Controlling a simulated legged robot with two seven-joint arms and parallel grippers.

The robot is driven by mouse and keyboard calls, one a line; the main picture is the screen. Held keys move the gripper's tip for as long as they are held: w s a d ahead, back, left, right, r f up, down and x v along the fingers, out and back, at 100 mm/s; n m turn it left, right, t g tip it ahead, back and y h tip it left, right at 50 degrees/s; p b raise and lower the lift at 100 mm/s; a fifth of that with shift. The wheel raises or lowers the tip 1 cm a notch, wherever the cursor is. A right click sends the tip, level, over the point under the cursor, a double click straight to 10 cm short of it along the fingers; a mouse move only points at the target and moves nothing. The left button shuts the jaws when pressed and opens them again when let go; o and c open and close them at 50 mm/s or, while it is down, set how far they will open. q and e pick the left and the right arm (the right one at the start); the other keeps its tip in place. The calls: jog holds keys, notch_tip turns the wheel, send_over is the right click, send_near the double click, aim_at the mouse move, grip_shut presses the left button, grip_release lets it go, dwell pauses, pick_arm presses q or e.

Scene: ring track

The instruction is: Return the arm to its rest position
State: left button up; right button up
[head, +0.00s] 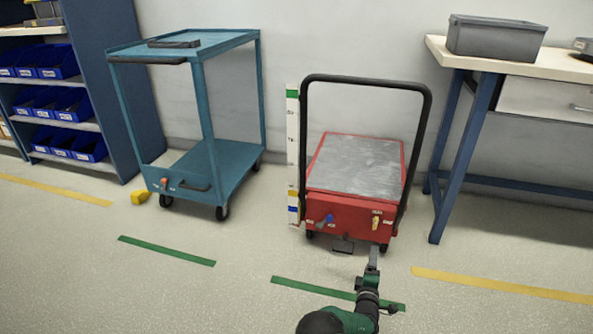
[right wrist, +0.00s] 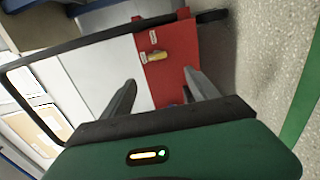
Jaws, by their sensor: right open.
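My right arm comes in from the bottom of the head view, and its right gripper (head: 373,256) is in front of the red platform cart (head: 342,217), at the right part of its front. In the right wrist view the two fingers of the right gripper (right wrist: 163,88) stand wide apart with nothing between them. The red front of the cart (right wrist: 187,50) and a yellow knob (right wrist: 157,56) lie beyond the fingers. In the head view the yellow knob (head: 376,222) and a blue knob (head: 328,219) sit on that front. My left gripper is not in view.
A workbench (head: 500,62) with a grey bin (head: 495,38) is at the right. Green (head: 165,250) and yellow (head: 500,285) strips mark the floor. The front left floor is clear.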

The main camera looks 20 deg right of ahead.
jog(key=s+a+r+m+g+y+p, duration=0.1)
jog(key=s+r+m+g+p, duration=0.35)
jog(key=r+m+p, duration=0.35)
jog(key=s+a+r+m+g+y+p, duration=0.4)
jog(key=s+a+r+g+y+p, duration=0.3)
jog(key=s+a+r, duration=1.15)
jog(key=s+a+r+y+p, duration=0.1)
jog(key=s+a+r+p, duration=0.45)
jog(key=s, duration=0.35)
notch_tip(320, 180, up, 37)
jog(key=g+p, duration=0.1)
jog(key=p, duration=3.5)
jog(key=shift+w+d+r+p, duration=0.15)
jog(key=shift+d+p, duration=0.15)
jog(key=shift+p, duration=0.1)
